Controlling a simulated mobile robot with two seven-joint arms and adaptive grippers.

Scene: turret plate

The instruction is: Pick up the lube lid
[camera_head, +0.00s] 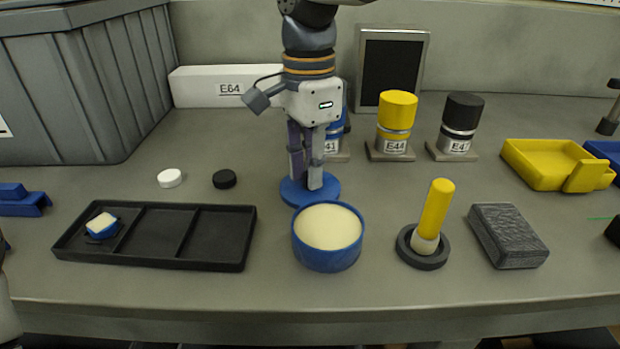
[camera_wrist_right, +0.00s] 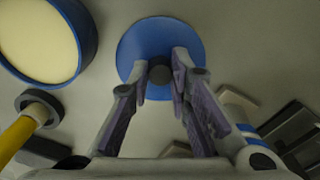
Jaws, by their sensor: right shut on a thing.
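The lube lid (camera_head: 322,192) is a flat blue disc behind the round blue tub of cream-coloured lube (camera_head: 328,226). My right gripper (camera_head: 307,182) points down at the lid from above, its fingers over the disc. In the right wrist view the lid (camera_wrist_right: 135,48) has a dark round knob (camera_wrist_right: 159,72) at its middle. The right fingertips (camera_wrist_right: 161,76) are shut on this knob, one on each side. The lid looks flat at table level; I cannot tell whether it touches the table. The tub stands open, close in front of the lid. My left gripper is not in view.
A black tray (camera_head: 210,240) holding a blue-and-cream piece (camera_head: 101,226) lies left. A yellow-handled brush (camera_head: 436,210) stands in a dark ring right of the tub, beside a grey block (camera_head: 507,235). White (camera_head: 169,178) and black (camera_head: 224,179) caps lie left of the lid. Labelled canisters (camera_head: 396,115) stand behind.

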